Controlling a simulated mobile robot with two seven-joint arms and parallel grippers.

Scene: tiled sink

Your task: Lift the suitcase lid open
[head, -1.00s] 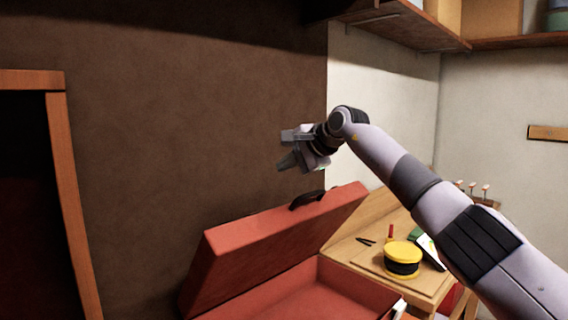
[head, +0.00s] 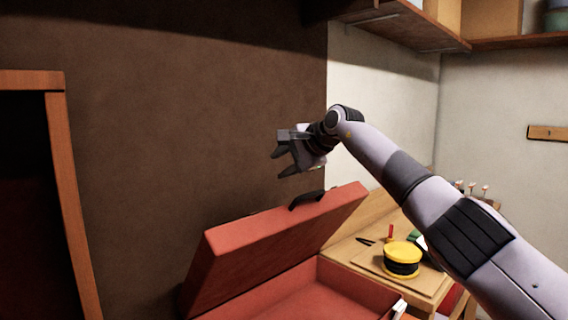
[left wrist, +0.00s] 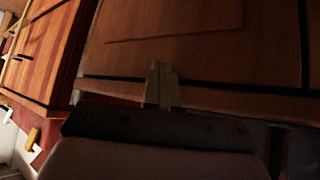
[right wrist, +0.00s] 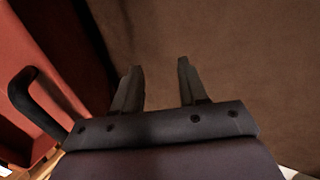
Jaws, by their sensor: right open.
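The red suitcase stands with its lid (head: 270,240) raised and tilted back, its open base (head: 320,295) below at the bottom of the head view. A black handle (head: 307,200) is on the lid's upper edge. My right gripper (head: 280,162) is open and empty, above the lid and apart from it. In the right wrist view its two fingers (right wrist: 158,85) are spread, with the black handle (right wrist: 35,105) and red lid (right wrist: 20,65) to the left. My left gripper (left wrist: 162,85) shows only in the left wrist view, its fingers close together with nothing seen between them.
A wooden table (head: 425,280) beside the suitcase holds a yellow and black round tin (head: 402,257) and small tools. A brown wall (head: 200,120) rises behind the lid. A shelf (head: 400,22) hangs at the upper right. Wooden cabinet fronts (left wrist: 200,50) face my left wrist camera.

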